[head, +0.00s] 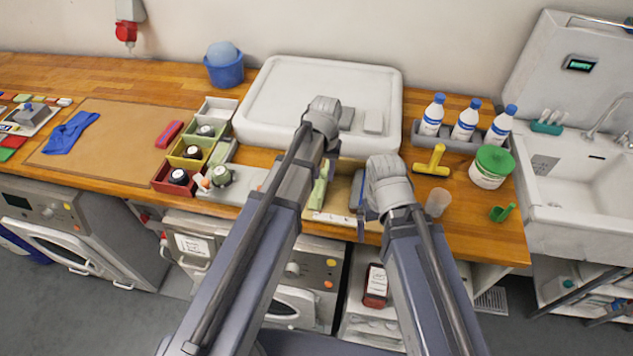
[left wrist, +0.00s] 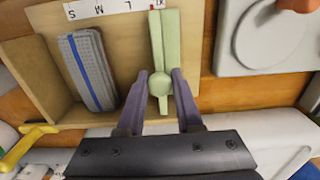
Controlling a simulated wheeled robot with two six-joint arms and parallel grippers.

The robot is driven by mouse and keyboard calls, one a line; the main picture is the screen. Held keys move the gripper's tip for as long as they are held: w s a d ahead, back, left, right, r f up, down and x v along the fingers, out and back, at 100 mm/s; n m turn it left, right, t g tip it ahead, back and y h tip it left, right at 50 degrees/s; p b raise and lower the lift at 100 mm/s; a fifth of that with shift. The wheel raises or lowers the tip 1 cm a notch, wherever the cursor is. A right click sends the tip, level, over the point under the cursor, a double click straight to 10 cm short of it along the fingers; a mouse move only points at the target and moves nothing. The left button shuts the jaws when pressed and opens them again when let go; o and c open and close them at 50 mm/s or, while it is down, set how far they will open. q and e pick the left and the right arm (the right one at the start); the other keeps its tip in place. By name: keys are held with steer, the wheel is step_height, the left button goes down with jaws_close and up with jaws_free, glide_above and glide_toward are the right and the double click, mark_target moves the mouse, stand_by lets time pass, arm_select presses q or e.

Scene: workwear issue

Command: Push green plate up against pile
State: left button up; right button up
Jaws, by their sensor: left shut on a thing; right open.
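The light green plate (left wrist: 164,38), with a round knob, stands in a shallow wooden tray (left wrist: 128,50). My left gripper (left wrist: 160,92) is shut on the plate at its knob. The pile (left wrist: 88,70), folded grey cloth with blue edging, lies left of the plate in the left wrist view, with a gap of bare tray between them. In the head view the plate (head: 319,190) is partly hidden by my left arm, and the pile (head: 354,190) is to its right. My right gripper (head: 364,212) is open near the tray's right front.
A size strip (left wrist: 112,8) runs along one tray edge. A white raised-rim tray (head: 290,90) stands behind. A yellow tool (head: 432,162), a clear cup (head: 438,203) and a green-lidded tub (head: 490,170) are to the right. Small coloured bins (head: 190,150) stand to the left.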

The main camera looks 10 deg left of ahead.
arm_select(q)
steer(key=shift+d, duration=6.35)
steer(key=o, duration=0.8)
steer(key=shift+c, duration=0.2)
step_height(320, 180, up, 8)
steer(key=p, duration=0.8)
